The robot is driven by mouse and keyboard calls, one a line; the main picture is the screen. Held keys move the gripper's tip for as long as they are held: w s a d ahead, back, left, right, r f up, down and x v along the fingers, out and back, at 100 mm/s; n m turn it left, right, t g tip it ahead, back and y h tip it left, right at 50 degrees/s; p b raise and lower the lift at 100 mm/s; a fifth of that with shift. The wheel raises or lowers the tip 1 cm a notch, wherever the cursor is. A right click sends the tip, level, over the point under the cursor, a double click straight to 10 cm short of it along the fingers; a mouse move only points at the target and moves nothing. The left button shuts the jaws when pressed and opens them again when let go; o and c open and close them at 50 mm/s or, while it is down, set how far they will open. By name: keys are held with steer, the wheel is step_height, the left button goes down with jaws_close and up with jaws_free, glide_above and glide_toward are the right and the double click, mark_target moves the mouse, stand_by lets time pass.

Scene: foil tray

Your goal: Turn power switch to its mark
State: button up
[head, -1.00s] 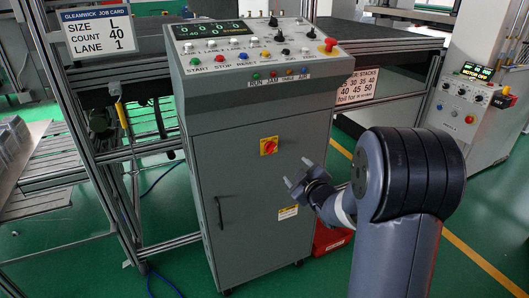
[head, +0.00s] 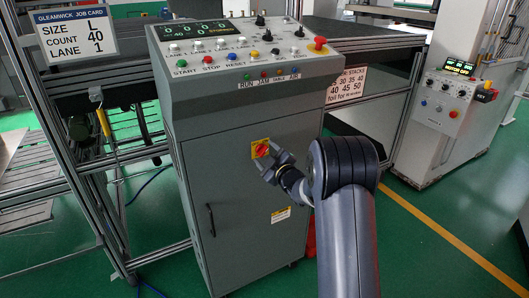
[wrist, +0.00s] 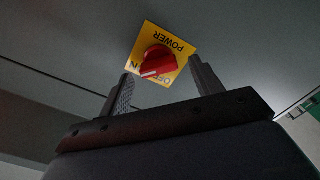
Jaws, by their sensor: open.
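The power switch (head: 261,148) is a red rotary knob on a yellow square plate, on the front door of the grey control cabinet (head: 240,200). My gripper (head: 271,166) is at the lower right of the plate in the head view. In the wrist view my gripper (wrist: 162,82) is open, with one finger on each side of the knob's lower end. I cannot tell whether either finger touches it.
Above the door is a sloped panel with buttons and a red emergency stop (head: 319,44). A door handle (head: 211,220) is at the lower left of the switch. A metal frame (head: 85,150) stands left; another control box (head: 440,125) stands right.

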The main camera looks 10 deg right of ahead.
steer(key=shift+w+a, duration=0.2)
steer(key=shift+w, duration=0.4)
steer(key=shift+c, duration=0.3)
steer(key=c, duration=0.9)
